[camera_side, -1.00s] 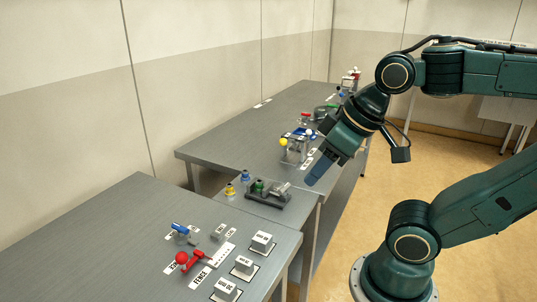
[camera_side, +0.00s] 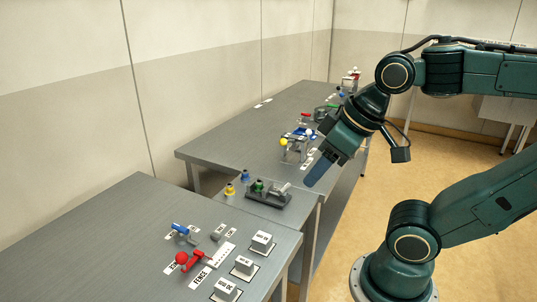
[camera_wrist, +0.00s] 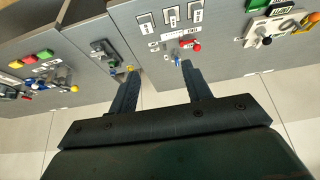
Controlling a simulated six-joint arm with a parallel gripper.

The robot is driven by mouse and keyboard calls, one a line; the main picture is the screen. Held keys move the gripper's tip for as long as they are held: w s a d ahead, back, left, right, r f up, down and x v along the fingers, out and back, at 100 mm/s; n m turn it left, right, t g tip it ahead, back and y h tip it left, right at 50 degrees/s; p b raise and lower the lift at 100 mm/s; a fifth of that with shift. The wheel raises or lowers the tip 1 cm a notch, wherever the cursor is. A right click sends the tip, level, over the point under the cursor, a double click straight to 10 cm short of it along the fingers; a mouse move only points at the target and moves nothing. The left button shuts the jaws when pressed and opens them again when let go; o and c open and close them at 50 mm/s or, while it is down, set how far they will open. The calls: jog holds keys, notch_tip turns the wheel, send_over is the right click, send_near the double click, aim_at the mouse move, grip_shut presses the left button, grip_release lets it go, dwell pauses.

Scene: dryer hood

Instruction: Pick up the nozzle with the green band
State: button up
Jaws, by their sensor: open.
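The nozzle with the green band (camera_side: 259,186) stands in a dark holder (camera_side: 268,198) on the low middle table in the side view. A nozzle with a yellow band (camera_side: 230,190) and one with a blue band (camera_side: 245,176) stand behind the holder, to its left. My gripper (camera_side: 316,176) is above and to the right of the holder, apart from it and empty. In the wrist view my gripper (camera_wrist: 158,68) shows two separated fingers. The holder (camera_wrist: 103,50) shows beyond the left finger; the green band is too small there to make out surely.
The near table carries a red-knobbed lever (camera_side: 190,261), a blue-handled fixture (camera_side: 182,231) and several grey blocks with labels. The far table holds a fixture with a yellow knob (camera_side: 284,142) and a blue part close beyond my gripper. The near table's left part is bare.

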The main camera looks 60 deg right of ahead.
jog(key=m+g, duration=0.3)
jog(key=g, duration=0.3)
send_over(259, 181)
notch_tip(259, 181, down, 13)
jog(key=shift+f, duration=4.45)
jog(key=shift+f, duration=0.1)
